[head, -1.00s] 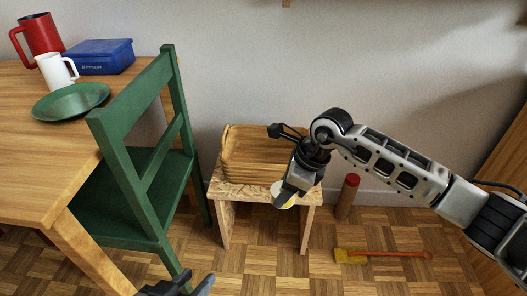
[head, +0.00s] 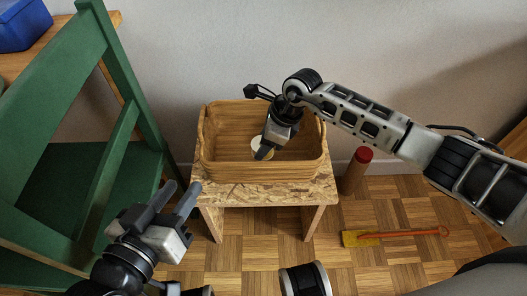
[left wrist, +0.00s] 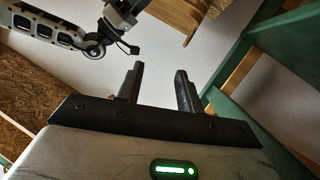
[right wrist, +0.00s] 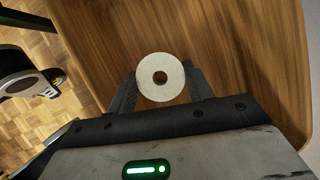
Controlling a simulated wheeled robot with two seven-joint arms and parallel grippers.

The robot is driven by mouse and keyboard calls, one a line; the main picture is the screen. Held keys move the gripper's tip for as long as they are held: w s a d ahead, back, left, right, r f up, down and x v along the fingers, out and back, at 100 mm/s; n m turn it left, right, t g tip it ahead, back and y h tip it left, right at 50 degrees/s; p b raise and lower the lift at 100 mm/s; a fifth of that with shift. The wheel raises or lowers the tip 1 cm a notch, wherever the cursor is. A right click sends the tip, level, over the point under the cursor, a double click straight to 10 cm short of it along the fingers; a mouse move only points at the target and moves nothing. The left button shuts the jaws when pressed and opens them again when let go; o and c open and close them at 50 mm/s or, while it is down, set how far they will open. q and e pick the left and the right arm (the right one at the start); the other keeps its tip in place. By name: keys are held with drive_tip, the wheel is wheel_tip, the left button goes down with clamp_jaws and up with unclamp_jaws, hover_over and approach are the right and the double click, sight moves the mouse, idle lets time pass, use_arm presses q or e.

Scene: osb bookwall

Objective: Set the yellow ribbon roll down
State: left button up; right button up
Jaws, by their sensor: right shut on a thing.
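The ribbon roll (head: 257,143) shows a pale round face with a yellowish edge. My right gripper (head: 264,151) is shut on it, over the inside of the wooden basket (head: 225,172). In the right wrist view the roll (right wrist: 160,70), with its dark centre hole, sits between the fingertips against the basket's wood floor (right wrist: 225,40). I cannot tell whether the roll touches the floor. My left gripper (head: 176,203) is open and empty, low at the left near the green chair.
The basket stands on a chipboard stool (head: 300,193) against the wall. A green chair (head: 75,170) stands to the left, with a table and blue box (head: 22,24) behind. A red-topped cylinder (head: 356,170) and a yellow-headed tool (head: 362,239) are on the parquet at right.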

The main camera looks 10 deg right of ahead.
wheel_tip(320, 180, down, 4)
drive_tip(key=shift+w+f+b, duration=0.1)
drive_tip(key=shift+f+b, duration=0.05)
drive_tip(key=shift+b, duration=0.55)
drive_tip(key=shift+f, duration=0.1)
drive_tip(key=o, duration=1)
use_arm(q)
drive_tip(key=shift+w+d+r+n+t+h, duration=0.15)
drive_tip(key=shift+d+r+n+t+h, duration=0.15)
drive_tip(key=shift+h, duration=0.1)
use_arm(e)
drive_tip(key=shift+o, duration=0.2)
